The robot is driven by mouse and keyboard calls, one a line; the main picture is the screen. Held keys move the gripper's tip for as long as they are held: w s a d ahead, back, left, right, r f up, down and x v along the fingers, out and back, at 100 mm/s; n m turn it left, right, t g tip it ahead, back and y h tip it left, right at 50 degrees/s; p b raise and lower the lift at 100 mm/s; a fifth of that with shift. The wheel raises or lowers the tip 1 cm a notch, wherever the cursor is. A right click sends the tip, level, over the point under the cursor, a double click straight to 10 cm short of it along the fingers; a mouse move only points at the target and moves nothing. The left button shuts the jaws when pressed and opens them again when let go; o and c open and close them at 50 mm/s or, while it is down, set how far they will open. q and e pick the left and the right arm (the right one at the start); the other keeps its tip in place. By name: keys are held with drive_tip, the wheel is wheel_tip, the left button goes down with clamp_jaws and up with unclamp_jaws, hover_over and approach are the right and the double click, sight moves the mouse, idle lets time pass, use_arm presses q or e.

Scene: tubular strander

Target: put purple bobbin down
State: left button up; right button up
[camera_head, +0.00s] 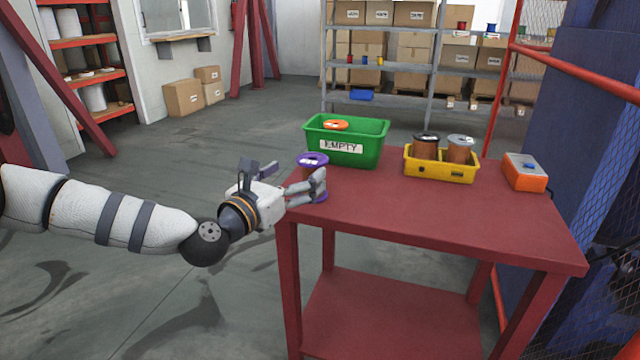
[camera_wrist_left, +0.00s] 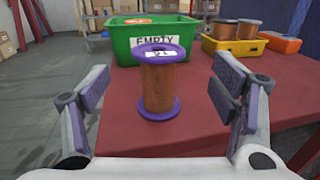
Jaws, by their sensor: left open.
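The purple bobbin (camera_head: 312,160) has purple flanges and a copper-brown winding. It stands upright near the left edge of the red table (camera_head: 420,218), in front of the green bin. It also shows in the left wrist view (camera_wrist_left: 157,88), centred between the fingers. My left gripper (camera_head: 310,187) is open around the bobbin's place; in the left wrist view both fingers (camera_wrist_left: 160,100) are apart from it, with a gap on each side. In the head view the fingers hide part of the winding. My right gripper is not in view.
The green bin (camera_head: 372,157) marked EMPTY holds an orange-topped bobbin (camera_head: 336,125). A yellow bin (camera_head: 440,172) with two bobbins stands to its right, then an orange and grey box (camera_head: 525,172). The table's front middle is clear. A red rail (camera_head: 580,72) runs at the right.

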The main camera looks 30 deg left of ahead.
sight(309, 161)
use_arm(q)
drive_tip(key=w, duration=0.7)
drive_tip(key=shift+w+a, duration=0.2)
drive_tip(key=shift+a, duration=0.05)
drive_tip(key=shift+s+r, duration=0.1)
drive_tip(key=shift+r, duration=0.1)
drive_tip(key=c, duration=1.7)
